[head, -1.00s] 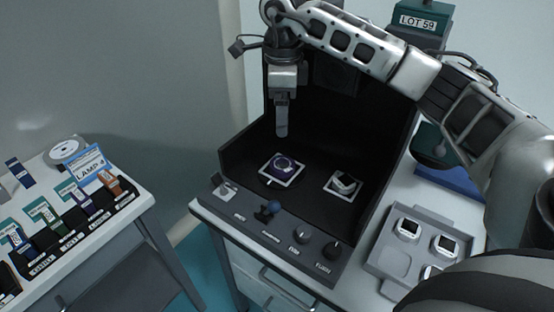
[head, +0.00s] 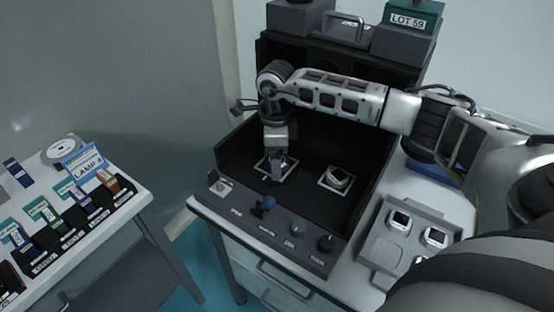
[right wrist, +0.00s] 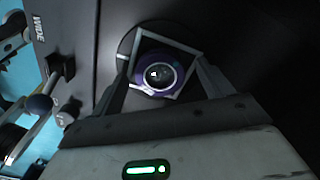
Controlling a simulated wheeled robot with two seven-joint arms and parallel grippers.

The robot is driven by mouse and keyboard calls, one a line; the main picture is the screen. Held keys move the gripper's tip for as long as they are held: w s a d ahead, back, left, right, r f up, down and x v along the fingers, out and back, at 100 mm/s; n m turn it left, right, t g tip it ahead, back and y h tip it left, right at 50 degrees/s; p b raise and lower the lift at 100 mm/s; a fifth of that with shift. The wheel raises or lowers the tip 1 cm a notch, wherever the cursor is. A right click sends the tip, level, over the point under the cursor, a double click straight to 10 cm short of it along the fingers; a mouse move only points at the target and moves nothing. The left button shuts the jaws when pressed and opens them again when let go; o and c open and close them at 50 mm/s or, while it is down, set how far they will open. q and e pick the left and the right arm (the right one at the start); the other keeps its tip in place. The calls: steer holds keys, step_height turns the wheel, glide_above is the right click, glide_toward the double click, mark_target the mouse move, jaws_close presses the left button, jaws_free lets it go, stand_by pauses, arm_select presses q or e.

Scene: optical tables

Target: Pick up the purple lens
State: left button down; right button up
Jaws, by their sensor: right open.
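The purple lens (right wrist: 155,74) is a purple ring around dark glass. In the right wrist view it lies within a white square outline (right wrist: 143,37), between my two fingers. My right gripper (right wrist: 165,68) is open around the lens, with one finger on either side; I cannot tell whether they touch it. In the head view my right gripper (head: 277,175) points down over the left white square (head: 260,166) in the black booth and hides most of the lens. My left gripper is not in view.
A white round part (head: 338,178) sits on the right square. A grey tray (head: 378,248) stands right, a side table with coloured items (head: 62,222) left.

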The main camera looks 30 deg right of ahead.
steer(key=shift+c, duration=0.3)
steer(key=c, duration=1.1)
steer(key=shift+r, duration=0.1)
